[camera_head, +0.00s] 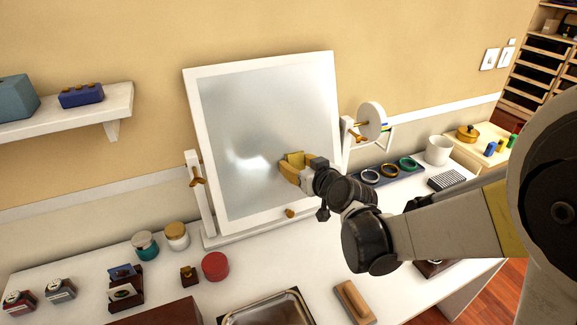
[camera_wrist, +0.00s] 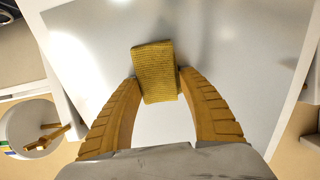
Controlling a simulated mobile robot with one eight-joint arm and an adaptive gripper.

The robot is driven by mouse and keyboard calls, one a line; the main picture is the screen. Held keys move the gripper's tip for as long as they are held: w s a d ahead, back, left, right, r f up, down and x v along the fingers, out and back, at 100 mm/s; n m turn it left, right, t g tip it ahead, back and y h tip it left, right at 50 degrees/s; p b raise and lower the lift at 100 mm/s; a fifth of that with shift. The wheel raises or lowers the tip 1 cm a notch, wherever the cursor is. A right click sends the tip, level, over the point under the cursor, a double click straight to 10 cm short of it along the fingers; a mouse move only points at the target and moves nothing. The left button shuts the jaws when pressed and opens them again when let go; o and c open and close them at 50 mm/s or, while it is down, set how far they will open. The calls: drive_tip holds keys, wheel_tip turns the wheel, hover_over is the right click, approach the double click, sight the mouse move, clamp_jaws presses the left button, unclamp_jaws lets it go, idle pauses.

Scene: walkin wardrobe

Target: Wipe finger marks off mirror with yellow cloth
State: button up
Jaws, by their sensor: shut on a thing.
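The mirror (camera_head: 250,120) is a white-framed tilting panel on a stand at the back of the white dresser top. Its glass looks cloudy grey with a bright glare patch, and fills most of the wrist view (camera_wrist: 240,60). My gripper (camera_head: 292,168) is in front of the glass, right of its middle. The yellow cloth (camera_wrist: 155,68) is a folded ribbed pad, and my gripper's fingers (camera_wrist: 157,88) are shut on its sides. It also shows in the head view (camera_head: 296,157), close to the glass. I cannot tell whether it touches. I cannot make out distinct finger marks.
Jars (camera_head: 177,235), a red round box (camera_head: 215,266) and small boxes stand left on the dresser. A metal tray (camera_head: 268,308) and a wooden brush (camera_head: 354,301) lie in front. A ring tray (camera_head: 390,172) and white cup (camera_head: 438,150) are right. A shelf (camera_head: 70,122) juts out left.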

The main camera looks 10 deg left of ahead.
sight(251, 172)
drive_tip(key=shift+w, duration=0.15)
drive_tip(key=shift+s+a, duration=1.05)
drive_tip(key=shift+a, duration=0.65)
drive_tip(key=shift+s+a, duration=1.1)
drive_tip(key=shift+a, duration=0.6)
drive_tip(key=shift+s+a, duration=1.05)
drive_tip(key=shift+a, duration=0.65)
drive_tip(key=shift+p+v, duration=0.75)
drive_tip(key=shift+v, duration=2.25)
drive_tip(key=shift+d, duration=0.1)
drive_tip(key=shift+p+v, duration=0.45)
drive_tip(key=shift+v, duration=0.95)
